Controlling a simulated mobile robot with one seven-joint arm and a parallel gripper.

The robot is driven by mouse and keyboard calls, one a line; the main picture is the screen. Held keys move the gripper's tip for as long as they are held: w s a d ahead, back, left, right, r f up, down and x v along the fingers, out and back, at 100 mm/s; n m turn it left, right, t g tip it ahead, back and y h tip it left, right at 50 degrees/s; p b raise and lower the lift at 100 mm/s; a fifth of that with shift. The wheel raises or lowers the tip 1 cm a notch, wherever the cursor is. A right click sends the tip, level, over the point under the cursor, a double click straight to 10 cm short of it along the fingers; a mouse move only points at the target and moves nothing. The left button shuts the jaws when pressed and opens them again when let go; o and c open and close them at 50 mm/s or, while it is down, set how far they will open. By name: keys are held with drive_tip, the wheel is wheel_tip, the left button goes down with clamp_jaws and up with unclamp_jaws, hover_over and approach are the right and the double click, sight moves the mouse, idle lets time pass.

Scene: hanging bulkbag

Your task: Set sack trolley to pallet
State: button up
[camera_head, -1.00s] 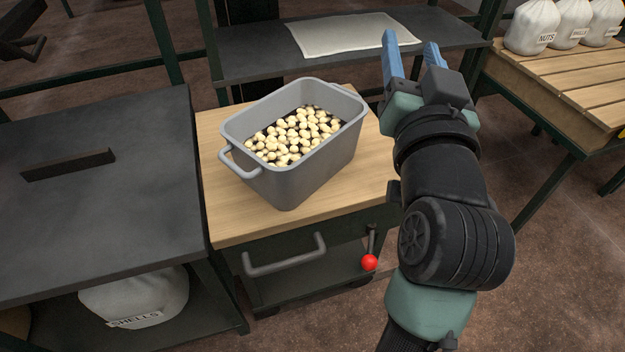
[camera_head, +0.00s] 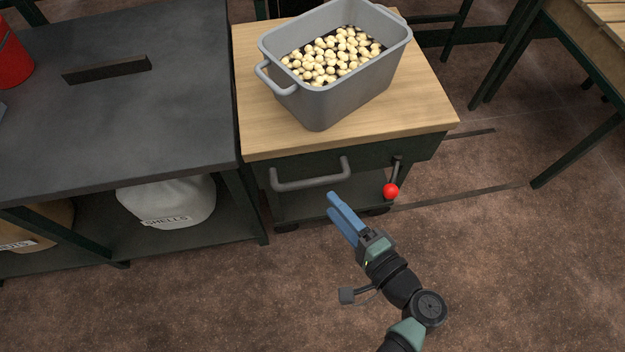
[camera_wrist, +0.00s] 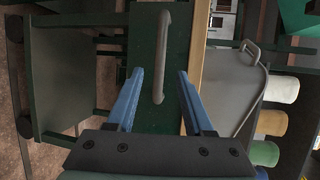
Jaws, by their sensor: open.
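The trolley is a wood-topped cart (camera_head: 270,135) with a dark green frame. A grey U-shaped handle (camera_head: 312,178) is on its front, and a lever with a red ball knob (camera_head: 391,191) is at its front right. In the wrist view the handle (camera_wrist: 161,60) appears between the finger lines. My gripper (camera_head: 334,204) is open and empty, just in front of and below the handle, apart from it. It also shows in the wrist view (camera_wrist: 160,75). A slatted wooden top (camera_head: 605,12), possibly the pallet, is cut off at the upper right.
A grey tub (camera_head: 345,100) of pale round pieces stands on the cart. A dark bench (camera_head: 130,120) is close on the left, with a SHELLS sack (camera_head: 170,203) on its lower shelf. Dark floor strips (camera_head: 460,196) run right from the cart. The floor in front is clear.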

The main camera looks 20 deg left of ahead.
sight(315, 185)
drive_tip(key=b+x, duration=0.2)
drive_tip(key=x, duration=0.6)
drive_tip(key=shift+w+a, duration=0.2)
drive_tip(key=shift+a, duration=0.15)
clamp_jaws()
idle(1.0)
